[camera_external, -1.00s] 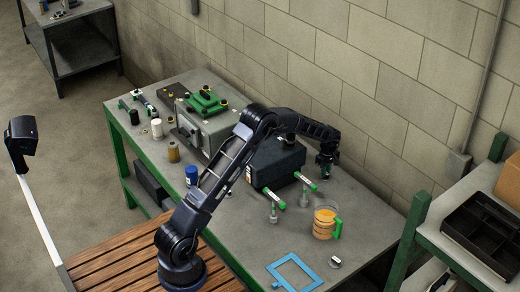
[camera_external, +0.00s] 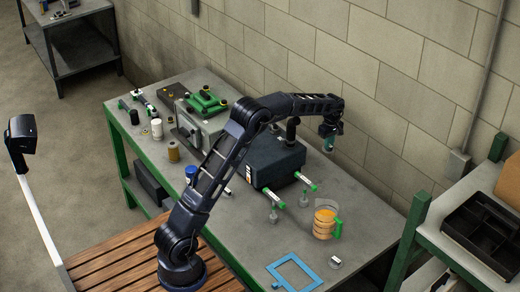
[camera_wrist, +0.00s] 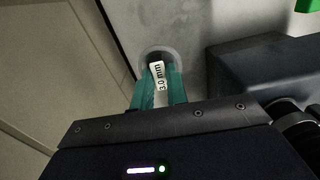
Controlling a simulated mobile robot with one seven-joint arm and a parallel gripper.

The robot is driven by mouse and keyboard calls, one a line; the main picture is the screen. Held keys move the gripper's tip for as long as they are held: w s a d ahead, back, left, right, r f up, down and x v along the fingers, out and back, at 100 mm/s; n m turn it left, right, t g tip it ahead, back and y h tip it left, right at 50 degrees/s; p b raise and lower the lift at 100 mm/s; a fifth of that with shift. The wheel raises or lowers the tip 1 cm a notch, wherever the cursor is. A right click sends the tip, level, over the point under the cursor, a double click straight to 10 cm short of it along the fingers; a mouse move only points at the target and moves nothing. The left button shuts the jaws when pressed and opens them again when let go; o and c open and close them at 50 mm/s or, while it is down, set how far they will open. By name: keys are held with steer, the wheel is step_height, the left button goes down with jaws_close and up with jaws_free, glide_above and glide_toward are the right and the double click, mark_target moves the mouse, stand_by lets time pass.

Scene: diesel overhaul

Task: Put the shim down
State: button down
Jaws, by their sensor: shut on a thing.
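The shim (camera_wrist: 158,76) shows in the wrist view as a small piece with a white label reading "3.0 mm", seen between my two teal fingertips. A round grey shape surrounds its far end; I cannot tell whether that is part of the shim. My gripper (camera_wrist: 160,88) is shut on the shim. In the external view my gripper (camera_external: 328,146) points down above the back of the bench, right of the dark engine box. It looks clear of the bench top, and the shim is too small to make out there.
The bench (camera_external: 365,215) is bare at its back right. A dark box (camera_external: 275,160) stands to the gripper's left. Nearer are green-topped stands (camera_external: 305,182), a jug of amber liquid (camera_external: 325,222), a blue frame (camera_external: 294,271) and a small labelled piece (camera_external: 335,262). The block wall is close behind.

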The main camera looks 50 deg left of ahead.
step_height(320, 180, up, 2)
steer(key=shift+r, duration=0.2)
steer(key=shift+s+d+r, duration=0.1)
steer(key=shift+d+r, duration=0.05)
steer(key=shift+r, duration=0.1)
steer(key=s+d, duration=1)
steer(key=d, duration=0.2)
steer(key=shift+n, duration=0.3)
step_height(320, 180, down, 19)
steer(key=shift+w+a+f, duration=0.1)
steer(key=shift+a+f, duration=0.05)
steer(key=shift+f, duration=0.05)
steer(key=shift+f, duration=0.15)
steer(key=c, duration=1.4)
jaws_free()
